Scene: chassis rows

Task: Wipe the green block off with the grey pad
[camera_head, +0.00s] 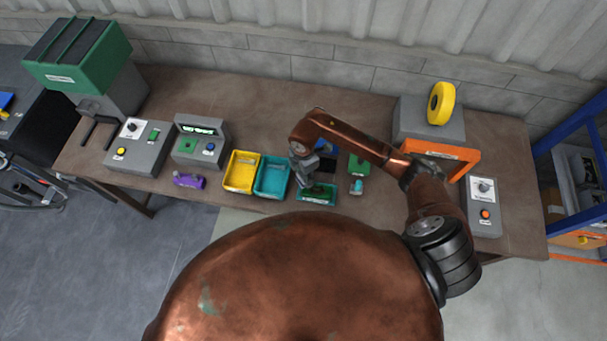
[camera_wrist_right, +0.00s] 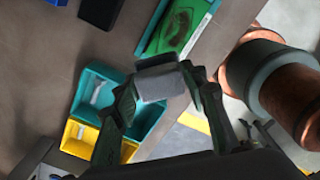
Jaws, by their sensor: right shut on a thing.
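My right gripper (camera_wrist_right: 160,85) is shut on the grey pad (camera_wrist_right: 161,80), whose pale face shows between the fingers in the wrist view. In the head view this gripper (camera_head: 308,180) hangs over the front of the bench; the pad is hard to make out there. A green block (camera_head: 320,196) with a raised, tray-like rim lies just below it, partly hidden. In the wrist view the green block (camera_wrist_right: 180,28) carries dark swirling smears and a white label strip. The pad appears above or beside its near end; whether they touch I cannot tell. My left gripper is not in view.
A teal bin (camera_head: 258,189) and a yellow bin (camera_head: 228,184) stand left of the green block. A second green item (camera_head: 358,165) and a small bluish one (camera_head: 356,187) lie right. A purple object (camera_head: 188,181) and control boxes (camera_head: 138,147) stand left. The bench edge runs close in front.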

